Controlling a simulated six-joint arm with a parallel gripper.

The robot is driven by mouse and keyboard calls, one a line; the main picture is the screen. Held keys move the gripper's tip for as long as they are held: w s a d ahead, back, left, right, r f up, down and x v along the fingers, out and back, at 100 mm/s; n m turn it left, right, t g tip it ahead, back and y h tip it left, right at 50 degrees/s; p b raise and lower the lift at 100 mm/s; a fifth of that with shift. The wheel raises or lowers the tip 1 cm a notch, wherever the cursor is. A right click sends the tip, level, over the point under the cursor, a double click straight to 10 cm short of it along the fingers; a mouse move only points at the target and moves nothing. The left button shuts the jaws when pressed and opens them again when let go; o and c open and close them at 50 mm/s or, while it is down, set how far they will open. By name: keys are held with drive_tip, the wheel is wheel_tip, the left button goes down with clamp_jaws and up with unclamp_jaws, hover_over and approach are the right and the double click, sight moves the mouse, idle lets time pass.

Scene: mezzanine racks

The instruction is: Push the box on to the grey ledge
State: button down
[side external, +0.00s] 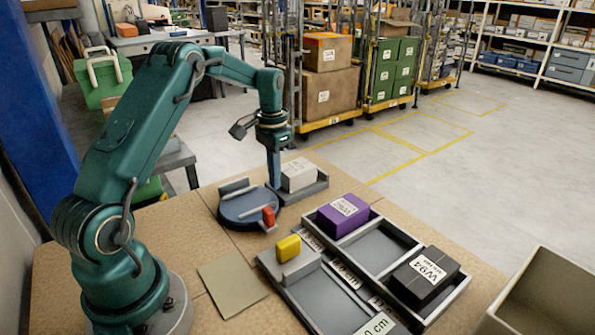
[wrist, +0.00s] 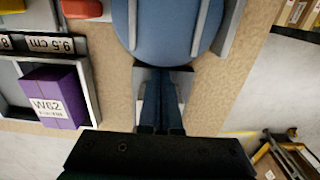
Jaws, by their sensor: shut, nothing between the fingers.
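A white box (side external: 298,174) with a printed label sits on the grey ledge (side external: 307,190) beyond the blue round turntable (side external: 236,207). My gripper (side external: 274,182) points down with shut, empty fingers on the turntable side of the white box. I cannot tell whether the fingers touch it. In the wrist view the shut fingers (wrist: 162,108) lie over a light grey surface at the edge of the turntable (wrist: 170,45).
Two pale rails and a red block (side external: 268,216) are at the turntable. To the right, a divided tray (side external: 372,246) holds a purple box (side external: 343,213) and a black box (side external: 426,277). A yellow block (side external: 288,248) stands nearer. An open bin (side external: 545,300) is front right.

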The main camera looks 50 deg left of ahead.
drive_tip(key=shift+s, duration=1.1)
drive_tip(key=shift+s+r, duration=0.15)
drive_tip(key=shift+r, duration=0.15)
drive_tip(key=d+r+m+t, duration=0.1)
drive_tip(key=d+r, duration=0.2)
drive_tip(key=r, duration=0.5)
drive_tip(key=d+r+m+t, duration=0.1)
drive_tip(key=d+r, duration=0.3)
drive_tip(key=r, duration=0.4)
drive_tip(key=s+d+r+t, duration=0.1)
drive_tip(key=s+d+t, duration=0.2)
drive_tip(key=s+d, duration=0.75)
drive_tip(key=s+d+f+n, duration=0.1)
drive_tip(key=s+f+n, duration=0.1)
drive_tip(key=s+f, duration=0.2)
drive_tip(key=shift+s+d+f+t, duration=0.15)
drive_tip(key=shift+s+f+t, duration=0.15)
drive_tip(key=shift+f, duration=0.35)
